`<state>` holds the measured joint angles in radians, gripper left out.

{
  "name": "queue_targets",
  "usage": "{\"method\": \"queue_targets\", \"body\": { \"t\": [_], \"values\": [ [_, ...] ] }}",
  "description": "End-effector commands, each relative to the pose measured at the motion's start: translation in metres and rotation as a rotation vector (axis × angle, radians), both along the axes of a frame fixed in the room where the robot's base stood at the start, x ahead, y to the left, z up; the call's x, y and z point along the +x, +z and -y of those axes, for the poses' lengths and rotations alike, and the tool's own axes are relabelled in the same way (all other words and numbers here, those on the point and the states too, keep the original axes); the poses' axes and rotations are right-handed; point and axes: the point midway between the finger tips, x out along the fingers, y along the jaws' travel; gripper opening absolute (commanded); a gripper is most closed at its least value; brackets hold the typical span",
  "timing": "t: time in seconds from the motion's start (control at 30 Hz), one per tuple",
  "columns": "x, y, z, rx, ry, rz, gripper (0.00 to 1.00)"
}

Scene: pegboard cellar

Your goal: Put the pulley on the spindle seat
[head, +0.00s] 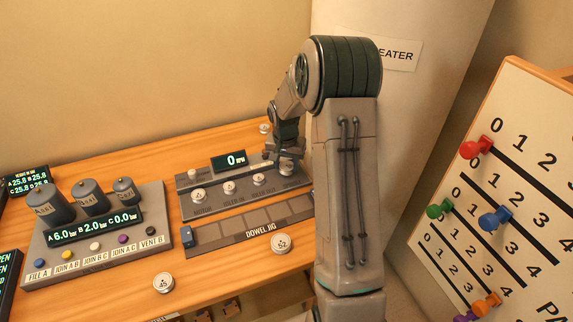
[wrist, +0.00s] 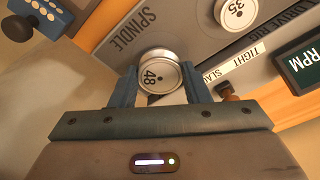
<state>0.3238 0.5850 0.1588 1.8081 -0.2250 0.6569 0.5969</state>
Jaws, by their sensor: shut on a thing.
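My gripper (head: 287,160) is at the right end of the grey drive panel (head: 185,211) in the head view, over the end labelled SPINDLE. In the wrist view my gripper (wrist: 160,90) has its two blue fingers closed on the sides of a silver pulley (wrist: 160,74) marked 48. The SPINDLE label (wrist: 134,24) lies close beside this pulley. The spindle seat is hidden under the pulley and gripper, so I cannot tell whether the pulley rests on it or hangs just above.
A pulley marked 35 (wrist: 237,10) sits close by. Other pulleys stand along the panel, and loose ones (head: 163,282) (head: 280,243) lie on the wooden bench. An RPM display (head: 229,161) reads 0. A TIGHT/SLACK label (wrist: 240,64) and brown knob (wrist: 228,91) are near my fingers.

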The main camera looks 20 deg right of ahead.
Motion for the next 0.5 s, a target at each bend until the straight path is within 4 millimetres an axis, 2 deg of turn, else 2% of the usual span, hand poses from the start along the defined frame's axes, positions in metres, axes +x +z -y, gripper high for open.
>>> {"method": "queue_targets", "body": {
  "t": [0.1, 0.5],
  "values": [
    [0.000, -0.010, 0.000, 0.001, -0.001, 0.000, 0.19],
    [0.000, -0.017, 0.000, 0.000, 0.000, 0.001, 0.19]
  ]
}}
